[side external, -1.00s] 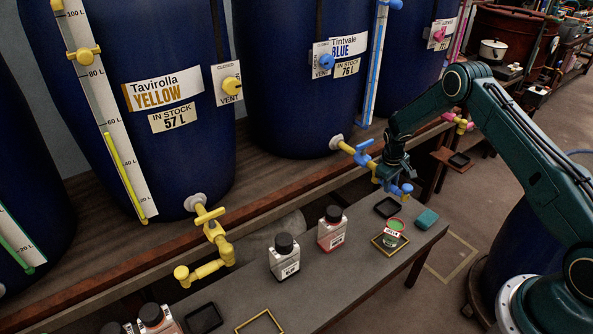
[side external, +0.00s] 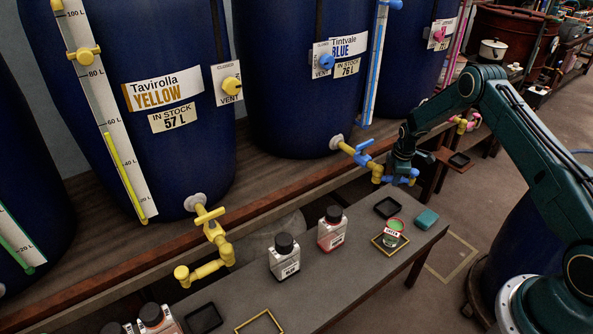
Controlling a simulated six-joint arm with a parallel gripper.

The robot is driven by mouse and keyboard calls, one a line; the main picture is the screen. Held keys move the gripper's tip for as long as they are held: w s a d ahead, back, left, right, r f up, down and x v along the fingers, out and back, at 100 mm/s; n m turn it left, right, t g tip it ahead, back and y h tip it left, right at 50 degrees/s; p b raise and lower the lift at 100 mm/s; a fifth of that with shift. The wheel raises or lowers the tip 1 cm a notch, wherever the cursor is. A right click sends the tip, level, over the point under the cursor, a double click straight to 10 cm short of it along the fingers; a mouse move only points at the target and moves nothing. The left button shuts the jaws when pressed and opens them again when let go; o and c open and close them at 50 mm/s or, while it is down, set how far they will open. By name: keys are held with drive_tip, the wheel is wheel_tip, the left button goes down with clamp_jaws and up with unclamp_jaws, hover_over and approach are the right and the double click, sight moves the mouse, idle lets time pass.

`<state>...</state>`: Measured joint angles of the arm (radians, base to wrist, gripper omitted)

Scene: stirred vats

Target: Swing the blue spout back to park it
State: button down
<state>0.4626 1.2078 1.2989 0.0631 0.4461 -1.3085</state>
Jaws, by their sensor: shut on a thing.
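The blue spout (side external: 390,179) is on the yellow-and-blue tap of the BLUE vat (side external: 285,90). It points to the right, along the shelf edge. The blue tap handle (side external: 363,147) is on the pipe behind it. My gripper (side external: 402,174) is shut on the spout, near its outer end, and hides part of it. A small open tin with green contents (side external: 393,228) stands on the bench in front, inside a yellow square outline (side external: 374,243).
A black tray (side external: 387,207) and a teal block (side external: 427,219) lie near the tin. Two capped bottles, one clear (side external: 285,260) and one red (side external: 332,230), stand to the left.

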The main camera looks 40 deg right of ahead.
drive_tip(key=shift+w+d+n+t+y, duration=0.1)
drive_tip(key=shift+w+d+n+y, duration=0.2)
drive_tip(key=shift+w+n, duration=0.8)
drive_tip(key=shift+w+d+n+t+y, duration=0.1)
drive_tip(key=shift+w+d+n+y, duration=0.2)
drive_tip(key=shift+n, duration=1.55)
drive_tip(key=shift+w+d+n+t+y, duration=0.1)
drive_tip(key=shift+w+d+n+y, duration=0.2)
drive_tip(key=shift+w+n, duration=0.8)
drive_tip(key=shift+s+n, duration=0.35)
drive_tip(key=c, duration=1.2)
unclamp_jaws()
drive_tip(key=shift+d+r, duration=0.1)
wheel_tip(320, 180, up, 13)
drive_tip(key=s, duration=0.2)
drive_tip(key=shift+s+r, duration=0.2)
drive_tip(key=shift+s, duration=0.2)
